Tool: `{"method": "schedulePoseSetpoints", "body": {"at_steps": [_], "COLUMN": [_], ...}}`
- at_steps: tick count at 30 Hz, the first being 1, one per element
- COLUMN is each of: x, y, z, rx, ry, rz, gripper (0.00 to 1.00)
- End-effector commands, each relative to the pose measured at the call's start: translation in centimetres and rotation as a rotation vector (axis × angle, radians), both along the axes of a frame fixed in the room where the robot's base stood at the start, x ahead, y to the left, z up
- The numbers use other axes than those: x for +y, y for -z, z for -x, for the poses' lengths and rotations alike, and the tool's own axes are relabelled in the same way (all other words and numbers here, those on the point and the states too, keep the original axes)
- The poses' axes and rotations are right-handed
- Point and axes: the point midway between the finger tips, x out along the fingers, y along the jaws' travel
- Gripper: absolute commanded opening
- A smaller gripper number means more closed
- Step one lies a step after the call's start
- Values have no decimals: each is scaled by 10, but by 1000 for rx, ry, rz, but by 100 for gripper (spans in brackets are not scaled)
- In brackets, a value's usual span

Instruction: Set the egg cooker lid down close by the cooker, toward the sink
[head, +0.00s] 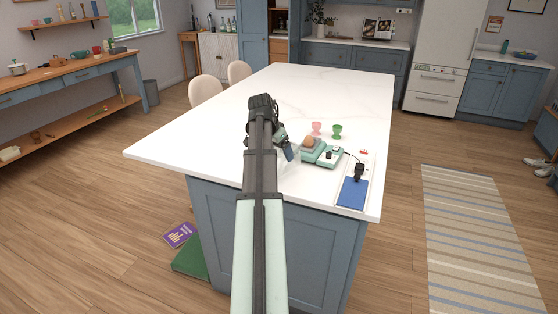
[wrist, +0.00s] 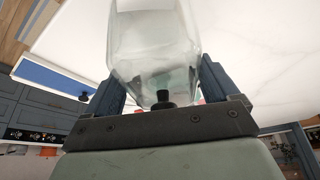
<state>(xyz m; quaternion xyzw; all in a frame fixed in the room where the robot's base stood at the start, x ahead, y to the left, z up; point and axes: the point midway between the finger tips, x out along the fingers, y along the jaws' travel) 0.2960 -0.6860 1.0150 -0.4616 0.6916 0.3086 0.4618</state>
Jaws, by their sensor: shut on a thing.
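The egg cooker lid (wrist: 150,45) is a clear, see-through dome with a black knob. It fills the middle of the wrist view, between the two dark fingers of my gripper (wrist: 162,88). My gripper is shut on it. In the head view my gripper (head: 288,151) is over the white island top, just left of the egg cooker; the clear lid is hard to make out there. The egg cooker (head: 326,155) is a pale green unit, uncovered, with a brown egg (head: 309,142) on its left part. I cannot pick out a sink with certainty.
A pink egg cup (head: 316,128) and a green egg cup (head: 337,130) stand behind the cooker. A white board with a blue pad (head: 353,192) lies to its right, near the island's edge. The island top (head: 200,135) is bare to the left and behind.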

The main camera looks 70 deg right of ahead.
Motion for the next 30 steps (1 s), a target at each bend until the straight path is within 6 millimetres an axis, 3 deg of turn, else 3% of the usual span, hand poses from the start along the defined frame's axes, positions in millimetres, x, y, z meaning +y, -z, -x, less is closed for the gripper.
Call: {"method": "schedulePoseSetpoints", "body": {"at_steps": [12,23,24,27,30], "x": [0,0,0,0,0], "y": [38,40,40,40,40], "z": [0,0,0,0,0], "rx": [0,-1,-1,-1,-1], "ry": [0,0,0,0,0], "rz": [0,0,0,0,0], "gripper": [55,55,90,100,100]}}
